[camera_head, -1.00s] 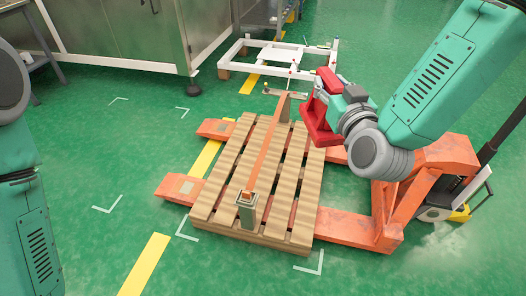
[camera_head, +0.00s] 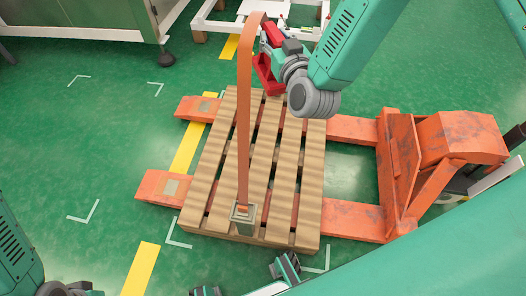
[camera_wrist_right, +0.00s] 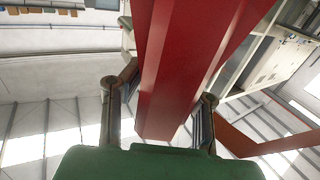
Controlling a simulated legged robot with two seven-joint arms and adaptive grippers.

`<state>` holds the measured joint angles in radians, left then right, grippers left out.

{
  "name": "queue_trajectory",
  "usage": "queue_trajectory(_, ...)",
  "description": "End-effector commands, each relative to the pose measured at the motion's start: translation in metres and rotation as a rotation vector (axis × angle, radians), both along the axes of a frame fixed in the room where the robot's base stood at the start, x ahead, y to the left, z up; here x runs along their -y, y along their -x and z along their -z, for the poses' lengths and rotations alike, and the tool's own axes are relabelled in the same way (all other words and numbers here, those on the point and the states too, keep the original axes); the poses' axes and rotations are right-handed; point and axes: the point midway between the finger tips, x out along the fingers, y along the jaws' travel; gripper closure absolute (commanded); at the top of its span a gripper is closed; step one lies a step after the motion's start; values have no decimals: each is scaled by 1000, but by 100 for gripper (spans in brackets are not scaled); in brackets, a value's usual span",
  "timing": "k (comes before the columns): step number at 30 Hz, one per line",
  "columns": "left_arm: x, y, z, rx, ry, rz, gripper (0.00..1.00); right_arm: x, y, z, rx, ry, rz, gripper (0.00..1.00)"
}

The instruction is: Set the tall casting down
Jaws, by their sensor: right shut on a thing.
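The red tall casting (camera_head: 266,75) is in my right gripper (camera_head: 277,57), above the far end of the wooden pallet (camera_head: 210,185). In the right wrist view the long red casting (camera_wrist_right: 185,70) passes between the two fingers of the gripper (camera_wrist_right: 160,105), which is shut on it. Its lower end is partly hidden by the gripper in the head view, and I cannot see it touching the pallet.
An orange band (camera_head: 244,110) rises from a small grey block (camera_head: 243,213) on the pallet and bends over near my right gripper. The pallet rests on an orange pallet jack (camera_head: 350,218). A white frame (camera_head: 215,27) and a machine cabinet (camera_head: 95,18) stand behind. Green floor lies open at left.

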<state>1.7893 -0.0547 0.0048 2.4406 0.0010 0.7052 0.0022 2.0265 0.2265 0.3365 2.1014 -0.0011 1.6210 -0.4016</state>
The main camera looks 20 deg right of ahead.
Motion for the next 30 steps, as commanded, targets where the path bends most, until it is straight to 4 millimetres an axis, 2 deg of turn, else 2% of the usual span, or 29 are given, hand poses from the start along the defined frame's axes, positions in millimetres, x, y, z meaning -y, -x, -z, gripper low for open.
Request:
queue_trajectory(1,0,0,5,-1,0,0,60,1,-5,15,5,0,7,100)
queue_trajectory(13,0,1,25,-1,0,0,60,18,-29,129,5,0,54,100)
queue_trajectory(22,0,0,40,0,0,0,60,31,-30,214,5,1,81,100)
queue_trajectory(30,0,1,54,0,0,0,60,42,-19,291,4,1,98,100)
